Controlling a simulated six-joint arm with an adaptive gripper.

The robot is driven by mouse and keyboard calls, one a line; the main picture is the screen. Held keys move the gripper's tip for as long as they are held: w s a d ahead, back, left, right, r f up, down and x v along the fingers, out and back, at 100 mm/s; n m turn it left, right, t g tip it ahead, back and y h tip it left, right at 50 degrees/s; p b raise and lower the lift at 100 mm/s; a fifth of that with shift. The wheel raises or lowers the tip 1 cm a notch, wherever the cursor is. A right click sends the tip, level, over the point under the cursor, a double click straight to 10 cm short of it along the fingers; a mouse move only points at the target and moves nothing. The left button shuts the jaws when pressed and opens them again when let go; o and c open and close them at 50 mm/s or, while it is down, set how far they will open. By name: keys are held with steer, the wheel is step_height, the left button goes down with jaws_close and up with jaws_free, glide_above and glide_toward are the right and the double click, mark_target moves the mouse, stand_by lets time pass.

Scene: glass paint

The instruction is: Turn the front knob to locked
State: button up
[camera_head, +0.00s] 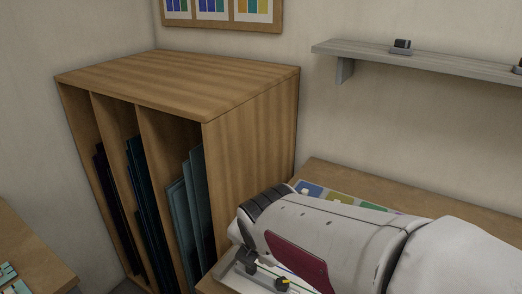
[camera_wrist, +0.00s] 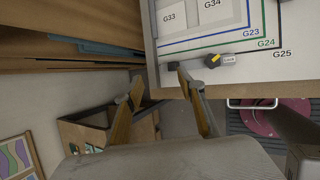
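In the wrist view a small dark knob (camera_wrist: 212,61) with a yellow pointer sits near the edge of a white board (camera_wrist: 180,52) printed with coloured outlines. A grey label (camera_wrist: 230,59) beside it seems to read "Lock"; the knob's exact setting is unclear. My gripper (camera_wrist: 160,76) is open and empty, its two fingers spread below the board's edge, with the right fingertip nearest the knob but apart from it. In the head view a small dark and yellow part (camera_head: 283,281) shows beside my arm, which covers much of the bench there.
A wooden rack (camera_head: 252,130) holding upright glass sheets (camera_head: 178,205) stands left of my arm. A grey shelf (camera_head: 440,63) hangs on the wall at the right. In the wrist view an open wooden box (camera_wrist: 85,135) is lower left and a pink disc (camera_wrist: 262,118) lower right.

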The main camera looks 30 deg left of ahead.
steer(key=w+a+r+m+t+y, duration=0.3)
steer(key=w+a+r+m+y, duration=0.2)
steer(key=a+r+m, duration=0.4)
steer(key=shift+w+a+r+t+y, duration=0.25)
steer(key=shift+a+r+y, duration=0.55)
steer(key=shift+a+r, duration=1.45)
steer(key=shift+d+r, duration=0.4)
